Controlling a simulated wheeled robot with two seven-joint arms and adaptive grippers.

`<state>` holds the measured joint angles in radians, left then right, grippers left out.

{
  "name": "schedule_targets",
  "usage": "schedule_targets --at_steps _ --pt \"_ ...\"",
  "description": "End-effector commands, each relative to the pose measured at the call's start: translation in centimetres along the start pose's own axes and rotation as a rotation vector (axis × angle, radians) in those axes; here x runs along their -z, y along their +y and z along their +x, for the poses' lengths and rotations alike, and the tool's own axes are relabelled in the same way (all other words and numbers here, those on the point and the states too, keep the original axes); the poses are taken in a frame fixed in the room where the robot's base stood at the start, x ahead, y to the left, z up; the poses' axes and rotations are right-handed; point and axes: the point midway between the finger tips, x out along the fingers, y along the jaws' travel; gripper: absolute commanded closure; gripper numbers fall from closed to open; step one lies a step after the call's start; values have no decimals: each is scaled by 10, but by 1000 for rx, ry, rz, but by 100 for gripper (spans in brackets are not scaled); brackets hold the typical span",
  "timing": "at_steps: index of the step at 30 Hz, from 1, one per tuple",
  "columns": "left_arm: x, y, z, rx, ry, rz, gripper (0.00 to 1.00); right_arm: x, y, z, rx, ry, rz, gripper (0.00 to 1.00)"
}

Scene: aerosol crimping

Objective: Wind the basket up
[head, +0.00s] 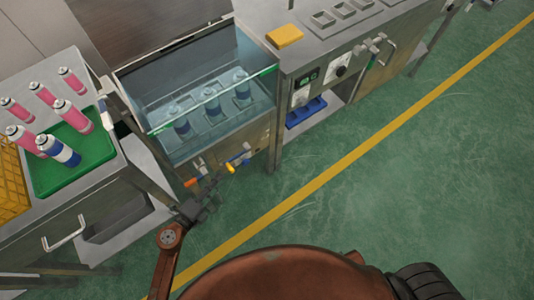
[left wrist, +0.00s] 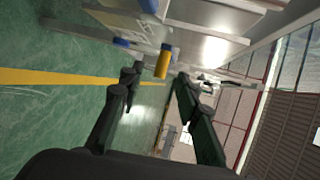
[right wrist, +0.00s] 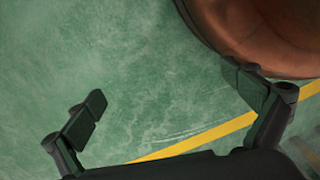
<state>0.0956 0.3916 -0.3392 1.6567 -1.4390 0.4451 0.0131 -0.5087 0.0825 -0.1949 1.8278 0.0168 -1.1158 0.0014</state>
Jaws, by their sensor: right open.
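A glass-walled water bath (head: 160,88) stands at the middle back in the head view. Blue cans (head: 182,122) stand low inside it, on what looks like the basket. On its front are a yellow grip (head: 230,168) and an orange grip (head: 191,182); I cannot tell for sure which belongs to the winding crank. My left gripper (head: 205,203) is below and in front of these grips. In the left wrist view, my left gripper (left wrist: 157,80) is open and empty, with a yellow grip (left wrist: 163,62) just beyond its fingertips. My right gripper (right wrist: 170,105) is open and empty above the floor.
A table at left carries a green tray (head: 55,178) with pink cans and a blue-and-white can, beside a yellow crate (head: 12,180). A bench at right has a control panel (head: 308,78) and a blue bin (head: 306,112). The green floor (head: 420,190) is clear.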

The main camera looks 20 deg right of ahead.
Motion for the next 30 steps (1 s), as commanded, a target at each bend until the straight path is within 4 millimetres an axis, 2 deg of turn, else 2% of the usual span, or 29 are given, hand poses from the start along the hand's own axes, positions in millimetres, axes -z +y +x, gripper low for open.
schedule_targets --at_steps 5,12,18,30 --pt "6 -2 14 3 21 38 69 3 -2 -8 3 -2 4 0" --pt "7 -2 52 4 20 36 69 11 -9 -37 13 0 4 0" --pt "8 -2 75 2 20 34 69 15 -13 -59 19 0 4 0" --pt "8 -4 82 3 19 35 69 16 -14 -68 21 0 5 0"
